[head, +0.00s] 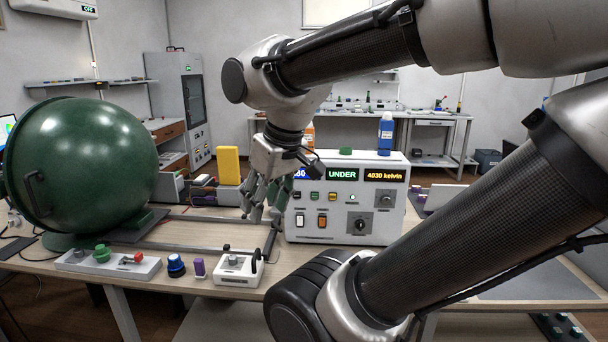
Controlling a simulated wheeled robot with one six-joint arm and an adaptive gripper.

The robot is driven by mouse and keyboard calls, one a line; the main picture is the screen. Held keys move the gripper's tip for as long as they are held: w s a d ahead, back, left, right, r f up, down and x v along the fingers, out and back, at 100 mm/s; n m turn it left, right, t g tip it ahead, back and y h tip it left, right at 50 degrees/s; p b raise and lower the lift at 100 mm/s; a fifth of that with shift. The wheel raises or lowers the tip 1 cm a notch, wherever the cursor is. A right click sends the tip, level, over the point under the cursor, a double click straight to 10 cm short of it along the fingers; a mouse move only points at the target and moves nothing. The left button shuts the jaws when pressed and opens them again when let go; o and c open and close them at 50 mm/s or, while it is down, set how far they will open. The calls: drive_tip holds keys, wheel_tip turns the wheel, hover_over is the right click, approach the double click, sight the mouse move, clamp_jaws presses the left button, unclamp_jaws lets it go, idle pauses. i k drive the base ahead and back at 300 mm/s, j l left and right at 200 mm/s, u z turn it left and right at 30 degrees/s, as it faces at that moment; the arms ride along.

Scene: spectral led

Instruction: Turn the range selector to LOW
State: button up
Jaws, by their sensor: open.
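A white instrument box (315,228) stands on the bench with lit displays reading "UNDER" and "4030 kelvin". Its front has small coloured buttons, two rocker switches, a dark round knob (360,225) and a knob on a grey plate (386,200). The labels are too small to read, so I cannot tell which knob is the range selector or where LOW lies. My gripper (262,212) is open, points downward and hangs at the left edge of the box. It overlaps the box's left side in the picture; contact cannot be told.
A large green sphere (80,165) fills the left of the bench. In front lie a white strip with green and red knobs (75,262), a blue knob (176,265), a purple piece (199,267) and a small white device (228,276). A yellow block (229,165) stands behind.

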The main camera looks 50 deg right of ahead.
sight(360, 224)
drive_tip(key=z, duration=1.15)
drive_tip(key=k+l+z, duration=0.5)
drive_tip(key=k+l, duration=0.3)
drive_tip(key=i, duration=0.85)
